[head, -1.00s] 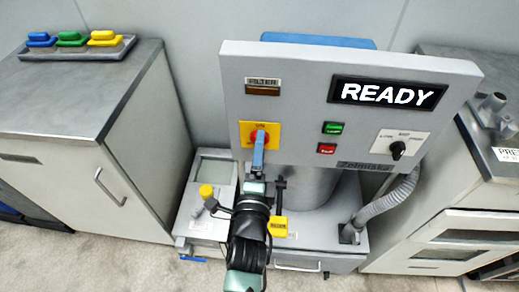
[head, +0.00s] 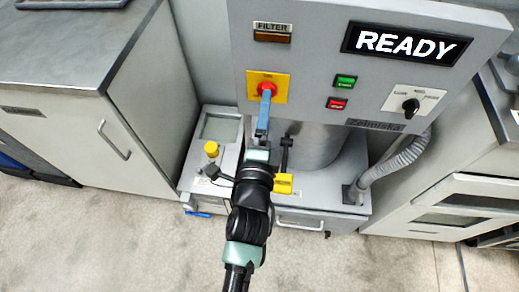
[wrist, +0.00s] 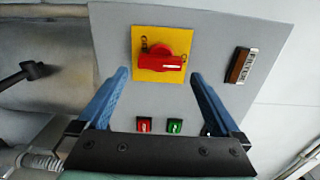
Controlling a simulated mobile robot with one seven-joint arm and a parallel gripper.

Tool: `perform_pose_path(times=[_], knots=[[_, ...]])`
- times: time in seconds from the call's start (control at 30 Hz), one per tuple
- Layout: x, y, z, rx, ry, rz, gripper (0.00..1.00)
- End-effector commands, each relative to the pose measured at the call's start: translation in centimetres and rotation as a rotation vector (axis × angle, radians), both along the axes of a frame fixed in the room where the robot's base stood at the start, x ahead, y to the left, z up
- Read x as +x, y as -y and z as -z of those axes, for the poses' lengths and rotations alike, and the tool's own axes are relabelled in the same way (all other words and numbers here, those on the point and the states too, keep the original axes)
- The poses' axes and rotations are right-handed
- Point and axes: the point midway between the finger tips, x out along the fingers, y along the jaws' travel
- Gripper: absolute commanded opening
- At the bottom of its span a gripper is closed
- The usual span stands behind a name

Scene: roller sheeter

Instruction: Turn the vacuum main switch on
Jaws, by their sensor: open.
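The vacuum main switch is a red rotary knob (head: 267,88) on a yellow plate (head: 282,80), on the grey front panel's left side. In the wrist view the red knob (wrist: 165,64) sits across the yellow plate (wrist: 143,76), its handle pointing to the right. My gripper (head: 266,98) is open, with blue fingers just below and in front of the knob in the head view. In the wrist view my gripper (wrist: 159,74) has one fingertip on each side of the knob, with gaps. I cannot tell how much depth remains between the tips and the knob.
The panel has a READY display (head: 405,44), a green button (head: 345,81), a red button (head: 337,103), a black selector knob (head: 410,107) and a FILTER lamp (head: 272,37). A yellow-capped valve (head: 211,149) stands lower left. Cabinets flank the machine.

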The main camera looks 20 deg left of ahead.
Motion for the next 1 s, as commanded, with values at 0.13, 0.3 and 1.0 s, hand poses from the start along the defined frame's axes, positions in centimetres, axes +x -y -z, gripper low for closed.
perform_pose_path(times=[0.13, 0.3, 1.0], knots=[[-3.0, 0.7, 0.4, 0.001, -0.005, -0.002, 1.0], [-6.0, 1.6, 0.3, 0.001, -0.005, -0.002, 1.0], [-9.3, 2.7, 0.0, 0.001, -0.002, 0.0, 1.0]])
